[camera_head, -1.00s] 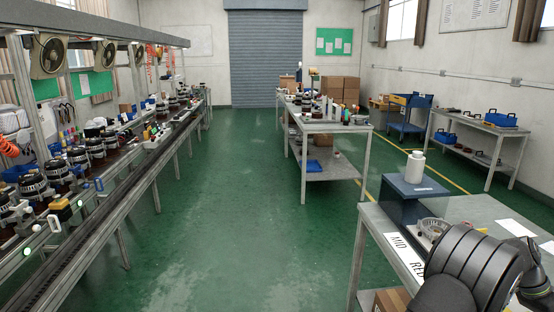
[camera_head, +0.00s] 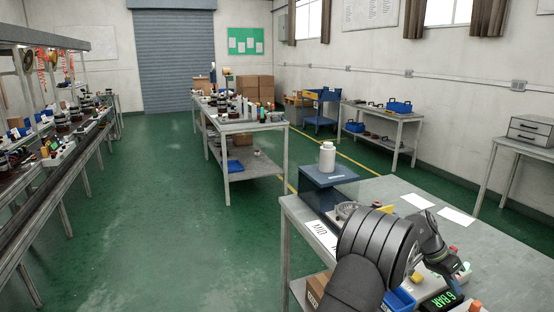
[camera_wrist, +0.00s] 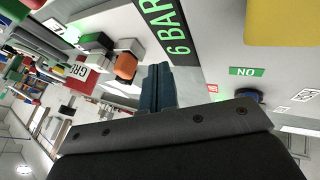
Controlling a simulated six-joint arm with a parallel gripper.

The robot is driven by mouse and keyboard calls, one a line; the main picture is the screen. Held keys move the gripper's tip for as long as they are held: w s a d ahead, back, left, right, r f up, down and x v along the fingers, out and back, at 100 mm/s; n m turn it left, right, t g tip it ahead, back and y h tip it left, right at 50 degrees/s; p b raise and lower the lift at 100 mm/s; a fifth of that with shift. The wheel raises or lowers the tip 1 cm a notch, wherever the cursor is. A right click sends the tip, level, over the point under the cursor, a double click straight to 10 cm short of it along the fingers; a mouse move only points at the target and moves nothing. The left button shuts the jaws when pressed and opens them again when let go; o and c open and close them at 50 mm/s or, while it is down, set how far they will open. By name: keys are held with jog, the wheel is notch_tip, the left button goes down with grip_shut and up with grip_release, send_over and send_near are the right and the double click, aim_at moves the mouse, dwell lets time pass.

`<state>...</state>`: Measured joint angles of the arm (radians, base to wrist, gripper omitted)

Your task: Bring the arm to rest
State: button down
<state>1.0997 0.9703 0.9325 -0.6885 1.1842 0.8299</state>
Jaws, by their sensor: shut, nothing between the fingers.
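My arm (camera_head: 375,250) is dark grey and bent over the near bench at the lower right of the head view. My gripper (camera_wrist: 158,72) shows in the wrist view as blue-grey fingers pressed together with nothing between them. In the head view its end points down over the near bench, close to a green-lit "6 BAR" display (camera_head: 447,300). The same display (camera_wrist: 166,25) is just beyond the fingertips in the wrist view. I cannot tell the exact gap between fingers and bench things.
A cluttered bench (camera_head: 240,126) stands beyond, the conveyor line (camera_head: 50,190) at left. The green floor between is clear.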

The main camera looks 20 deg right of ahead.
jog(key=w, duration=0.3)
jog(key=shift+w+a+r, duration=0.1)
jog(key=shift+w+r, duration=0.2)
jog(key=shift+w, duration=0.05)
jog(key=v, duration=0.9)
jog(key=shift+a+r, duration=0.15)
jog(key=shift+r, duration=0.3)
jog(key=s+a+r+t, duration=0.2)
jog(key=s+r+t, duration=0.1)
jog(key=s+r, duration=0.3)
jog(key=s+a+r+n+t, duration=0.1)
jog(key=s+a+r+t, duration=0.1)
jog(key=s+r, duration=0.4)
jog(key=shift+s+a+t, duration=0.3)
jog(key=shift+s+t, duration=0.1)
jog(key=shift+s, duration=0.35)
